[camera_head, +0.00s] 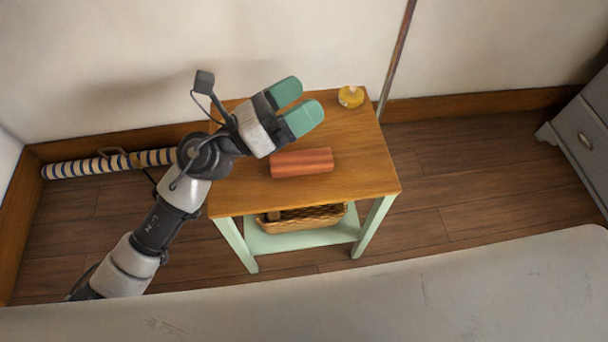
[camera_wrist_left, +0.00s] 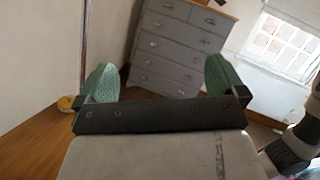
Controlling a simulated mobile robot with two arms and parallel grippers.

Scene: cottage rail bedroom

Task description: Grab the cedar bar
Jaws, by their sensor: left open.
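The cedar bar (camera_head: 302,162) is a reddish-brown block lying on the wooden top of a small table (camera_head: 360,176). My left gripper (camera_head: 296,106) is above the table, just behind the bar in the head view, with its green fingers apart and nothing between them. It points toward the right. The left wrist view shows the two green fingers (camera_wrist_left: 160,88) spread wide, and the bar does not show there. My right gripper is not in view.
A yellow round object (camera_head: 351,96) sits at the table's back right corner. A wicker basket (camera_head: 316,217) is on the lower shelf. A striped roll (camera_head: 88,167) lies by the wall. A grey chest of drawers (camera_wrist_left: 177,45) stands beyond; a pale surface (camera_head: 400,300) fills the front.

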